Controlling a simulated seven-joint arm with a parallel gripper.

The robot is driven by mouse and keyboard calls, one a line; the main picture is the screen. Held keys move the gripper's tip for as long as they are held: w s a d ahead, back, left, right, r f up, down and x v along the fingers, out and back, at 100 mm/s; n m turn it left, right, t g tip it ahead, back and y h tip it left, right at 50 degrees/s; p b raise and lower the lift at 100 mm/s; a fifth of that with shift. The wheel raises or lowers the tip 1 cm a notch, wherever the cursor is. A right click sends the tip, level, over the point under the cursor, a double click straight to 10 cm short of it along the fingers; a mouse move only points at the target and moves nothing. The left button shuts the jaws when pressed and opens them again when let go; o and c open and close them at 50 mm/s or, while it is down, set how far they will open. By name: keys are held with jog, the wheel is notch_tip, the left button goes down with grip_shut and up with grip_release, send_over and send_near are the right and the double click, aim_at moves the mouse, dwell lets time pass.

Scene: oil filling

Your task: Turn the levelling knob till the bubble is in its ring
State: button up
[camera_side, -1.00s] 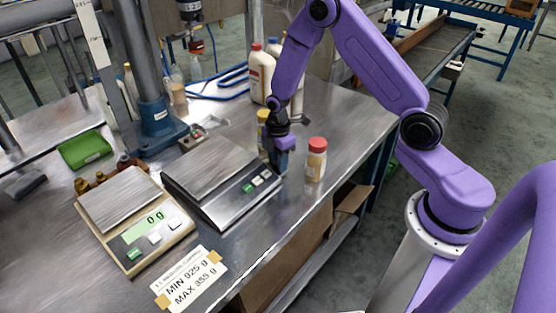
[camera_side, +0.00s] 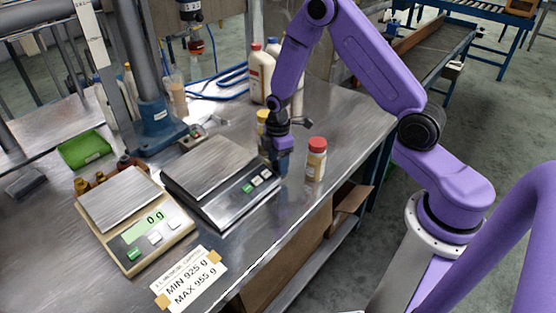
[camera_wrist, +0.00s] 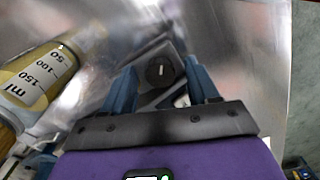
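A round black knob (camera_wrist: 158,71) with a white mark shows in the wrist view, on a dark corner of a scale. My gripper (camera_wrist: 159,66) has its two blue fingers on either side of the knob, with a gap visible at each side; I cannot tell whether they reach down to its level. In the side view my gripper (camera_side: 277,163) points down at the right corner of the black scale (camera_side: 238,205) and hides the knob. I cannot make out the bubble or its ring in either view.
A small red-capped bottle (camera_side: 316,160) stands just right of my gripper. A yellowish graduated cylinder (camera_wrist: 40,80) is close at the left in the wrist view. A beige scale (camera_side: 150,235) reading 0 g stands left of the black one. The table's front edge is near.

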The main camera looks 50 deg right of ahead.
dwell(0.4)
jog(key=n, duration=0.6)
notch_tip(320, 180, up, 18)
jog(key=s+a+r+m, duration=0.2)
jog(key=s+a, duration=0.3)
jog(key=s, duration=0.5)
jog(key=s+a+r+m, duration=0.1)
jog(key=s+a+m, duration=0.2)
jog(key=s, duration=0.7)
jog(key=shift+s+a+r, duration=0.35)
jog(key=shift+s+a, duration=0.05)
jog(key=shift+a, duration=0.45)
jog(key=shift+c, duration=0.2)
